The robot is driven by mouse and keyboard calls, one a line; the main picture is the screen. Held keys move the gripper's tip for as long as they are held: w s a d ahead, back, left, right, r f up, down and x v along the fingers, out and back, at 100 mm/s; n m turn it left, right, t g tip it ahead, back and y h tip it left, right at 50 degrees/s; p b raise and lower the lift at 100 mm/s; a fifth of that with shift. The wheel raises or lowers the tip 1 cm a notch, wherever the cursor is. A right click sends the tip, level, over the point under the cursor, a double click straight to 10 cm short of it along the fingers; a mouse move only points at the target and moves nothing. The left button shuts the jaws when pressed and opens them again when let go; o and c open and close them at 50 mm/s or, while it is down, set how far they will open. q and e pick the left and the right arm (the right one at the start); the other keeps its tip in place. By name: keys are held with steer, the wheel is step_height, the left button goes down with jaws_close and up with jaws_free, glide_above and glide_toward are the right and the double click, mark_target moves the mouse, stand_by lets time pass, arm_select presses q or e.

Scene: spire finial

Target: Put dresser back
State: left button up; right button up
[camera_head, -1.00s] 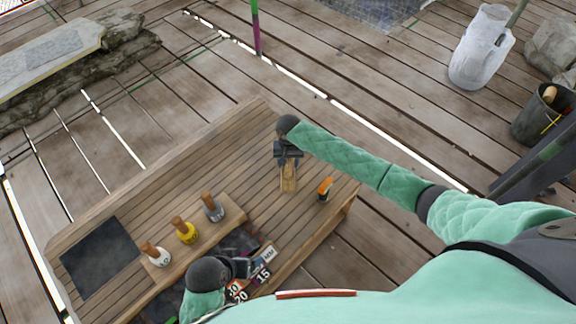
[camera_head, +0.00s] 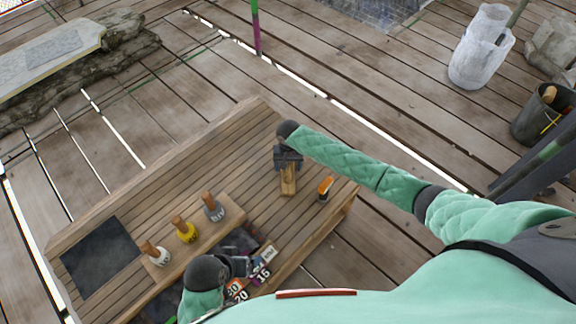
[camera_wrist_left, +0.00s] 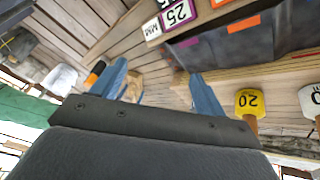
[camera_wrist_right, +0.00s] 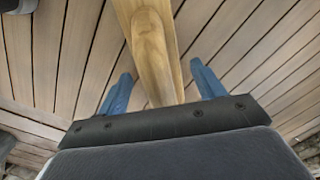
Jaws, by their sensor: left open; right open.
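The dresser, which I take to be the pale wooden tool (camera_head: 288,184), lies on the slatted wooden bench at my right gripper (camera_head: 288,162). In the right wrist view its rounded wooden body (camera_wrist_right: 152,55) reaches down between the two blue fingertips of the right gripper (camera_wrist_right: 160,82). The fingers stand apart, with a gap visible on each side of the wood. My left gripper (camera_head: 243,266) is open and empty at the bench's near edge, over the dark tray; its spread fingers show in the left wrist view (camera_wrist_left: 160,85).
White (camera_head: 158,258), yellow (camera_head: 187,234) and grey (camera_head: 214,212) weights with wooden handles stand on a raised board. Numbered blocks (camera_head: 262,272) sit by the left gripper. The bench's far left is clear beside a dark slate (camera_head: 100,258).

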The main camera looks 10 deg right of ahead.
steer(key=r, duration=1.1)
steer(key=shift+w+d+r, duration=0.15)
steer(key=shift+w+r, duration=0.05)
steer(key=shift+r, duration=0.2)
steer(key=s+a+f+n+t+y, duration=0.1)
steer(key=s+a+f+n+y, duration=0.1)
steer(key=s+a, duration=0.6)
steer(key=s+a+f+n+t+y, duration=0.15)
steer(key=s+a, duration=0.25)
steer(key=s, duration=0.8)
arm_select(q)
steer(key=shift+w+d+f, duration=0.1)
steer(key=shift+w+f, duration=0.05)
steer(key=shift+f, duration=0.75)
arm_select(e)
steer(key=s+d+r+t, duration=0.1)
steer(key=s+d+r, duration=0.1)
steer(key=s, duration=0.6)
steer(key=s+d+r+n+t, duration=0.1)
steer(key=s+d, duration=0.1)
steer(key=s, duration=0.6)
steer(key=shift+r, duration=0.4)
arm_select(q)
steer(key=shift+w, duration=0.1)
arm_select(e)
steer(key=shift+n, duration=0.25)
